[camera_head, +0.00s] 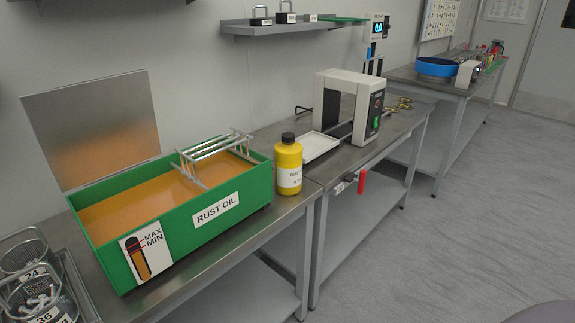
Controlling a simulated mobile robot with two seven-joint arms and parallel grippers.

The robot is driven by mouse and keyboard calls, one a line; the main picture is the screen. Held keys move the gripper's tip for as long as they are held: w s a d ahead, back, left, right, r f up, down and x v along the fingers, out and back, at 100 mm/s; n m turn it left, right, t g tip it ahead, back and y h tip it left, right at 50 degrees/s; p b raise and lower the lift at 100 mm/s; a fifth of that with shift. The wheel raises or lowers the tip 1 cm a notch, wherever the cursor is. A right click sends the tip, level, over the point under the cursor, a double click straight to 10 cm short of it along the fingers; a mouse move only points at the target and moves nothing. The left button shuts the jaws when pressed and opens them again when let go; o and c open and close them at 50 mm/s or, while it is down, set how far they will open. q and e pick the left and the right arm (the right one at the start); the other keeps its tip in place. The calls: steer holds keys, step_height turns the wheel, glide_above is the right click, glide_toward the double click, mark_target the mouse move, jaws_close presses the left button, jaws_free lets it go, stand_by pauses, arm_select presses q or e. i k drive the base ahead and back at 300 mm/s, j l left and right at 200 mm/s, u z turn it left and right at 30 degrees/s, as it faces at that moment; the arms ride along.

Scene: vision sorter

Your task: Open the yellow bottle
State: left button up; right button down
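The yellow bottle (288,167) stands upright on the metal bench, just right of the green rust oil tank. Its black cap (288,138) is on top, and a white label is on its front, partly readable. Neither of my grippers shows in the head view. Nothing is touching the bottle except the bench under it.
The green tank (218,211) holds orange oil, with a metal rack at its right end and a raised lid behind. Wire baskets (35,285) sit at the lower left. A white tray (318,146) and a white machine (369,108) stand right of the bottle. The floor in front is clear.

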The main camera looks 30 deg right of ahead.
mark_target(288, 157)
steer(key=i+l+u, duration=0.25)
steer(key=l, duration=0.85)
steer(key=l+u, duration=0.25)
steer(key=l, duration=0.85)
